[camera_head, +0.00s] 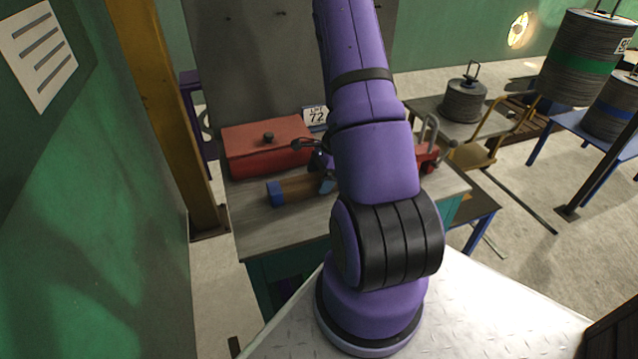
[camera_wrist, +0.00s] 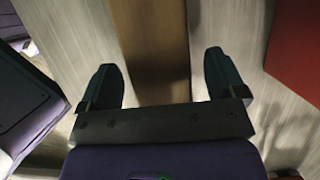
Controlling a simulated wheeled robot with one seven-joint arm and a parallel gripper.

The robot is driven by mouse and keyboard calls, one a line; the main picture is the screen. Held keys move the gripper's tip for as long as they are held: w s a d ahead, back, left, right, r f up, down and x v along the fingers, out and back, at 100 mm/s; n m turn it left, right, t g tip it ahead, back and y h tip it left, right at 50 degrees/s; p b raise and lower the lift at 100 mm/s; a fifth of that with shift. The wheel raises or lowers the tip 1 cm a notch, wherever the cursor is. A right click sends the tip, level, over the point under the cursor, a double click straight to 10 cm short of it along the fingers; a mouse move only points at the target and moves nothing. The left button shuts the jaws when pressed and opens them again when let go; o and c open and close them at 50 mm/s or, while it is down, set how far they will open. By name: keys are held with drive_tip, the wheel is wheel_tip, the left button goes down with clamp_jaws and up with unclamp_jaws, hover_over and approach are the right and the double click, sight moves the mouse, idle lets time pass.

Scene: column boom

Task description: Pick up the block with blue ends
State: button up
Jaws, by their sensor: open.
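The block with blue ends (camera_head: 300,187) lies on the grey table, in front of the red box. My gripper (camera_wrist: 163,78) is open, with one dark finger on each side of the block and a gap on both sides. I cannot tell how far the fingertips are above the table.
A red box (camera_head: 268,145) with a dark knob stands just behind the block; a red surface also shows at the wrist view's right (camera_wrist: 296,45). A red tool with a grey handle (camera_head: 428,157) is right of my arm. The table's (camera_head: 262,232) front left is bare.

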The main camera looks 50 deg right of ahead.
drive_tip(key=shift+x, duration=1)
drive_tip(key=c, duration=1.3)
drive_tip(key=shift+r, duration=0.15)
